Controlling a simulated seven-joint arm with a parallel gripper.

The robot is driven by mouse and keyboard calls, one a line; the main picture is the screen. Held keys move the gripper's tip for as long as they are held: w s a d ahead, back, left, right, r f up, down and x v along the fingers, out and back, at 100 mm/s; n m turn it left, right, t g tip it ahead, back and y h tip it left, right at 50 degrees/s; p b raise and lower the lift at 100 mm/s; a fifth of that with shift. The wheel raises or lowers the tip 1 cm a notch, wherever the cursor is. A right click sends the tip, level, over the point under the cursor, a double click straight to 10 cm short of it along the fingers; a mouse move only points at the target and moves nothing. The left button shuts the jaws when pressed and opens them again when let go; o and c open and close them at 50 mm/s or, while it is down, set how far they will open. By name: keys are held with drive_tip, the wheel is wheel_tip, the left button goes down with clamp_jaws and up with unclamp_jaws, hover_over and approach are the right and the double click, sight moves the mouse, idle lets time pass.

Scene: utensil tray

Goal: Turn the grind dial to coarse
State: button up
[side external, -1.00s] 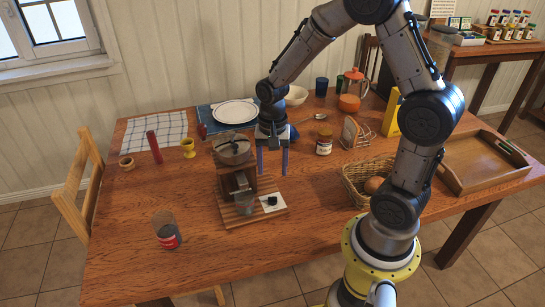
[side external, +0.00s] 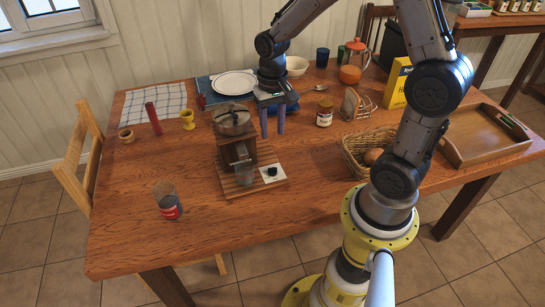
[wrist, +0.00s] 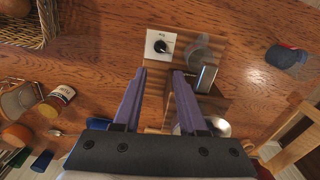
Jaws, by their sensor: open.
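The grind dial (side external: 272,170) is a small black knob on a white plate, on the striped wooden base (side external: 238,188) of a coffee grinder (side external: 233,150). In the wrist view the dial (wrist: 161,46) shows ahead of the fingertips, with a pale pointer line and markings too small to read. My gripper (side external: 272,136) is open and empty, fingers pointing down, above the table behind the dial and apart from it. In the wrist view its two purple fingers (wrist: 160,70) are spread, with the grinder body near the right finger. A glass cup (side external: 245,176) stands on the base beside the dial.
A glass with a red label (side external: 167,200) stands front left. A white plate (side external: 234,83) lies behind. The table in front of the grinder is clear.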

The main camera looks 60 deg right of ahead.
sight(273, 168)
wheel_tip(273, 168, down, 14)
drive_tip(key=n, duration=1.2)
drive_tip(key=shift+n, duration=0.3)
drive_tip(key=shift+r, duration=0.1)
clamp_jaws()
